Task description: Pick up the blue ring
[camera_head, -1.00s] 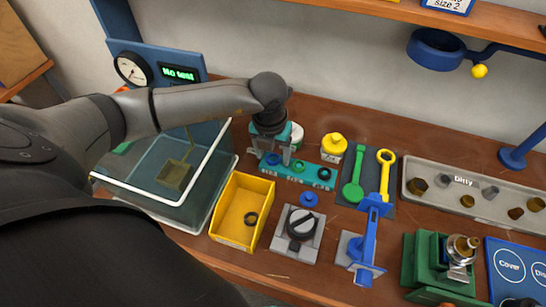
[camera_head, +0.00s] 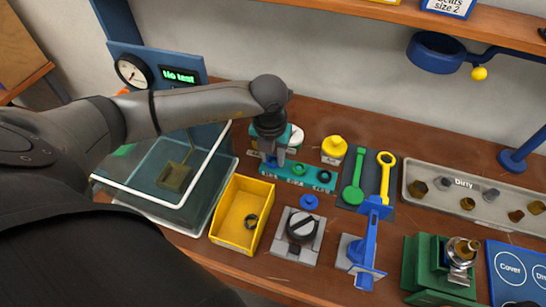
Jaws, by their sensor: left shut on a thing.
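My left gripper (camera_head: 273,155) points down over the left end of the teal tray (camera_head: 310,180). Its fingers are closed together on the blue ring (camera_head: 272,162), which is mostly hidden between and behind them at the tray's left slot. I cannot tell whether the ring is clear of the tray. A green ring (camera_head: 298,169) and a dark ring (camera_head: 324,176) lie in the tray to the right. My right gripper is not in view.
A yellow bin (camera_head: 225,218) with a dark ring inside stands in front of the tray. A clear tank (camera_head: 165,205) is to the left.

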